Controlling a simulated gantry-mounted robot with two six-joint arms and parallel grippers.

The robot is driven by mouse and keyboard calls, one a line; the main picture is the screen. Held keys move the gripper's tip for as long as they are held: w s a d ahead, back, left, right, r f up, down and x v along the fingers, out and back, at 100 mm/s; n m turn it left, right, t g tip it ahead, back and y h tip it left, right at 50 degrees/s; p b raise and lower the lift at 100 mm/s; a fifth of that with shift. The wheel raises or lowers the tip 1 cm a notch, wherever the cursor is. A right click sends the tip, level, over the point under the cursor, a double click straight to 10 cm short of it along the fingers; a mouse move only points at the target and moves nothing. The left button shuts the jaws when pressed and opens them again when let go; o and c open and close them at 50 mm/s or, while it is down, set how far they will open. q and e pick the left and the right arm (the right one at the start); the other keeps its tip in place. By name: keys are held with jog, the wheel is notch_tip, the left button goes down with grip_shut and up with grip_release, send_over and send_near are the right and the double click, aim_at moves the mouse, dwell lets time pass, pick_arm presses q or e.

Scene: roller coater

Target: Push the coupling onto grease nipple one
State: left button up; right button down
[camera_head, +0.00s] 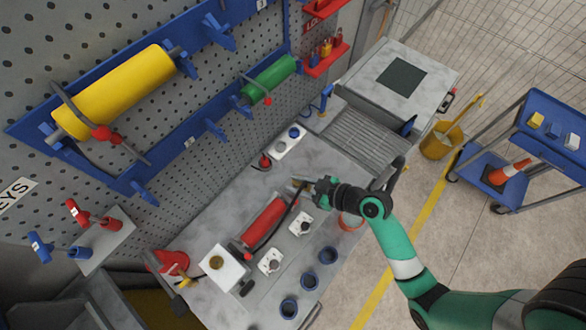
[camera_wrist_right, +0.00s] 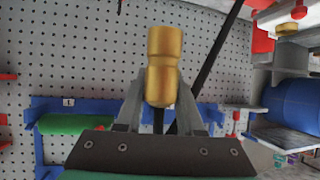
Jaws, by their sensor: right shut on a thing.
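My right gripper (camera_head: 304,184) is above the grey bench, near the far end of a red cylinder (camera_head: 262,222). In the right wrist view it is shut on the brass coupling (camera_wrist_right: 164,62), which stands up between the fingers with its end free, touching nothing I can see. A dark hose (camera_wrist_right: 215,55) runs behind the coupling. Two white plates with small dark fittings lie beside the cylinder, one nearer the gripper (camera_head: 301,223) and one lower (camera_head: 270,262). I cannot tell which carries grease nipple one. My left gripper is out of view.
The bench (camera_head: 225,220) also bears a white block with a brass ring (camera_head: 217,262), several blue-rimmed cups (camera_head: 308,280) and a pale tray (camera_head: 289,141). A pegboard with a yellow roller (camera_head: 115,92) and a green roller (camera_head: 270,79) stands behind. A yellow bucket (camera_head: 440,140) is on the floor.

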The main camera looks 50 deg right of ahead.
jog(key=w+d+f+b, duration=0.4)
jog(key=w+f, duration=0.3)
jog(key=f, duration=0.3)
jog(key=shift+d+f, duration=0.35)
jog(key=shift+d, duration=0.15)
jog(key=shift+w, duration=0.1)
jog(key=shift+f, duration=0.15)
jog(key=c, duration=1)
grip_release()
jog(key=shift+f, duration=0.1)
jog(key=o, duration=0.5)
